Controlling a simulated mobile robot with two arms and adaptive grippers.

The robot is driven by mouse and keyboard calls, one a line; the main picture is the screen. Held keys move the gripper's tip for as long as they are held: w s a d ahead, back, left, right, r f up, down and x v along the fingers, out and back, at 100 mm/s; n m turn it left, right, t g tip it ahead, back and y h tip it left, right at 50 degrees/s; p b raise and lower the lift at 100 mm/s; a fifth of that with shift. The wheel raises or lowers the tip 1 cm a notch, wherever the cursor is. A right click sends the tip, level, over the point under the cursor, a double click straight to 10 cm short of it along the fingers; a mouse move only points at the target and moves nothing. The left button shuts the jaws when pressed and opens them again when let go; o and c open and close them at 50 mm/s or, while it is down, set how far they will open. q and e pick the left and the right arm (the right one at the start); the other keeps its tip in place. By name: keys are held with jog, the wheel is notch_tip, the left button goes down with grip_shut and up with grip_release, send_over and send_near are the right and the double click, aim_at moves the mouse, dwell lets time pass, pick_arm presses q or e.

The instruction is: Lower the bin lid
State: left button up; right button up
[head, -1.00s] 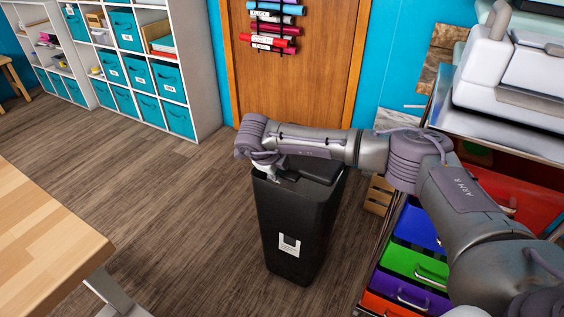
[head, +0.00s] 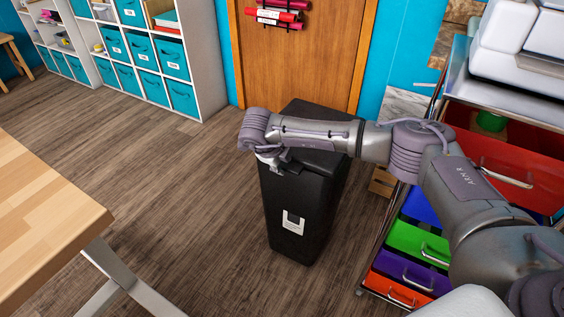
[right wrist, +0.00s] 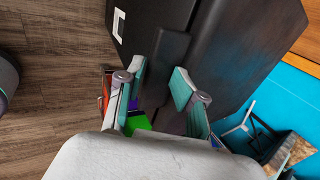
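The black bin (head: 305,215) stands upright on the floor, with a pale label on its front. Its dark lid (head: 315,164) is at the top, partly covered by my right arm; I cannot tell exactly how far it is tilted. My right gripper (head: 273,162) is at the bin's upper front left edge, small and partly hidden by my wrist. In the right wrist view, my gripper (right wrist: 160,80) has its two teal-padded fingers apart, with a dark part of the bin's top between or just behind them. Contact is unclear. My left gripper is not in view.
A drawer cart (head: 420,240) with coloured drawers is close on the right. A wooden table (head: 45,225) is at the left front. Shelves (head: 208,60) with teal boxes and a wooden door (head: 300,65) are behind. The floor (head: 185,180) left of the bin is clear.

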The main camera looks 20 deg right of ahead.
jog(key=v, duration=1.2)
